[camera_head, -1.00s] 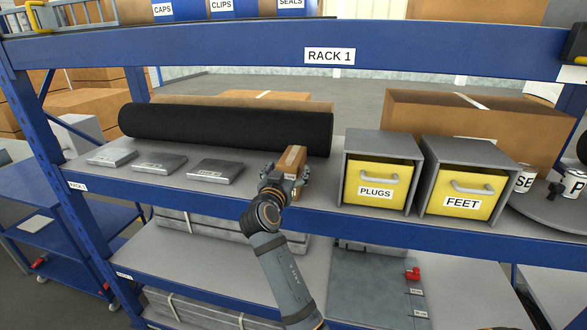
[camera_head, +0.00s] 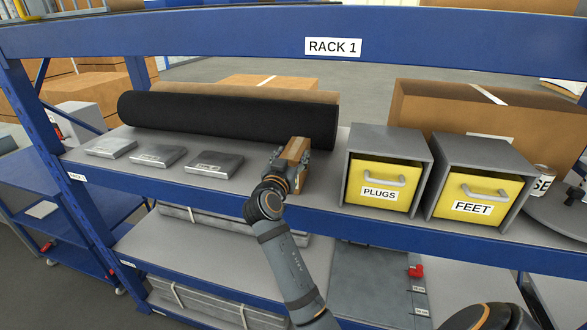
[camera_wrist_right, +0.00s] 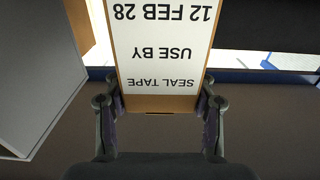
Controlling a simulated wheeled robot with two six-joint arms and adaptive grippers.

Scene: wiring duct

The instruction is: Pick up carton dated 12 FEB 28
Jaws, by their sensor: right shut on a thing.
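The carton (camera_head: 297,153) is a small brown box at the middle of the RACK 1 shelf, in front of the black roll. In the right wrist view the carton (camera_wrist_right: 165,50) has a white label, upside down, reading SEAL TAPE, USE BY, 12 FEB 28. My right gripper (camera_head: 287,170) is shut on the carton, with one finger on each side in the right wrist view (camera_wrist_right: 157,105). The carton's underside is hidden, so I cannot tell whether it touches the shelf. My left gripper is not in view.
Yellow-drawer boxes PLUGS (camera_head: 380,190) and FEET (camera_head: 470,200) stand right of the carton. A long black roll (camera_head: 225,125) lies behind it. Several flat grey packs (camera_head: 158,156) lie to the left. The RACK 1 beam (camera_head: 200,42) crosses above. Bare shelf lies left of my gripper.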

